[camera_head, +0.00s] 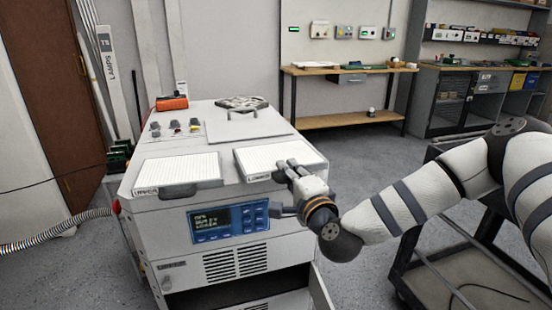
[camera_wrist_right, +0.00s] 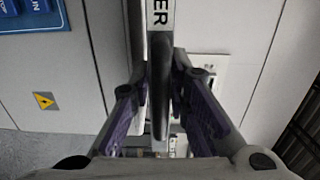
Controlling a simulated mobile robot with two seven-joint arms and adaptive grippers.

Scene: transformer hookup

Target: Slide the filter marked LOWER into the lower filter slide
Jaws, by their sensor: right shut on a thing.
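Two white pleated filters lie on top of the grey cabinet (camera_head: 150,222): a left filter (camera_head: 180,170) and a right filter (camera_head: 270,156). Each has a label on its front edge, too small to read surely in the head view. My right gripper (camera_head: 287,168) is at the front edge of the right filter. In the right wrist view, my right gripper (camera_wrist_right: 160,90) is shut on the dark handle of a filter frame (camera_wrist_right: 160,28), whose label shows only the letters "ER". The cabinet's low front has a dark opening (camera_head: 235,291); the lower slide itself cannot be made out. My left gripper is out of view.
A blue control panel (camera_head: 228,221) and vents are on the cabinet's front. An open panel (camera_head: 320,288) sticks out at its lower right. A dark trolley (camera_head: 460,275) stands at the right, under my right arm. An orange-red box (camera_head: 172,103) stands on the cabinet's back left.

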